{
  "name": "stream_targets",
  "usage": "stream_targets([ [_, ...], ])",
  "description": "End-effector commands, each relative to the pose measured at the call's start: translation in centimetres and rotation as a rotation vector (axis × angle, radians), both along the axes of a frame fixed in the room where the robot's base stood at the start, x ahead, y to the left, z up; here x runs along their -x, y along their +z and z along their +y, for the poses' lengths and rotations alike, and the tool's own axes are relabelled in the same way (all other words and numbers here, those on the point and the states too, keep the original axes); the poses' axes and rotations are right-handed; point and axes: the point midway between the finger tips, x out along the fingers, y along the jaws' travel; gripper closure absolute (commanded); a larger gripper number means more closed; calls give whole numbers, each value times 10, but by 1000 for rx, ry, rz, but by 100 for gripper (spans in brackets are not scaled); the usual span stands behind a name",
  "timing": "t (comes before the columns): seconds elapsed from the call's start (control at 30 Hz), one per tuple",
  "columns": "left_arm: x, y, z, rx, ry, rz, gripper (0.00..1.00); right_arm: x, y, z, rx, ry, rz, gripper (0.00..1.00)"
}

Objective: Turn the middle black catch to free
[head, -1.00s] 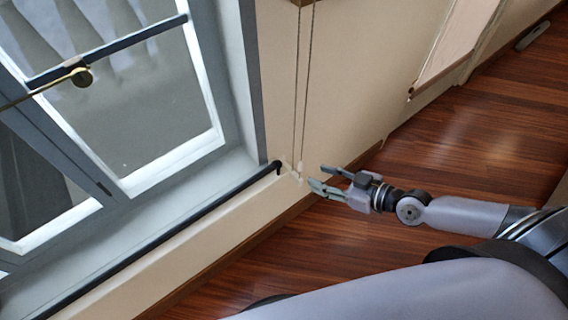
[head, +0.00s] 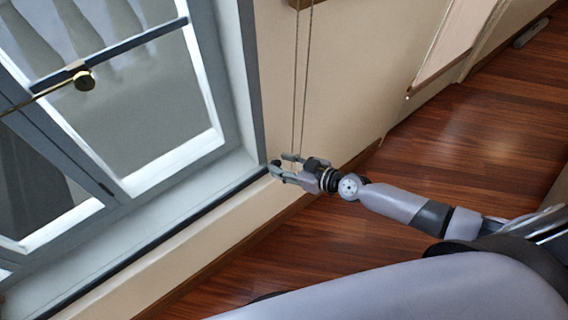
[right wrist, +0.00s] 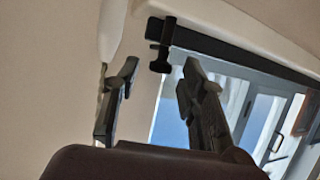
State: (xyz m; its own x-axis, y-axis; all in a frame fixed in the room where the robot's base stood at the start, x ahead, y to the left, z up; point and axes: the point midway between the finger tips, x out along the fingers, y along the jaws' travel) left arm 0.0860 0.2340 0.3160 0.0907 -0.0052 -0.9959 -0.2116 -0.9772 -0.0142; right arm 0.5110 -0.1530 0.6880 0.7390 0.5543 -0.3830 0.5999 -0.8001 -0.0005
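My right gripper (head: 281,166) is at the near end of the dark rail along the window sill. In the right wrist view its two fingers (right wrist: 160,78) stand apart with nothing between them. A black fitting (right wrist: 160,58) at the rail's end shows just beyond and between the fingertips, apart from them as far as I can see. In the head view the gripper hides this fitting. I cannot tell whether it is the middle black catch; no row of catches shows. My left gripper is not in view.
Thin cords (head: 301,80) hang by the wall, close to my right gripper.

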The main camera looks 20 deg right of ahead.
Motion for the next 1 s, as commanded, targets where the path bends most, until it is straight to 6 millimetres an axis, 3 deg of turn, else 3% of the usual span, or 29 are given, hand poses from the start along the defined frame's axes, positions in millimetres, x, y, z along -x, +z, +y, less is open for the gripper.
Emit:
stream_targets([
  [0.1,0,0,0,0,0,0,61,0,0,0,0,0,0,62],
  [0.67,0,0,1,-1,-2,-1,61,0,0,0,0,0,0,99],
  [1.0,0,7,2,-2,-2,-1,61,1,2,0,0,-12,0,100],
])
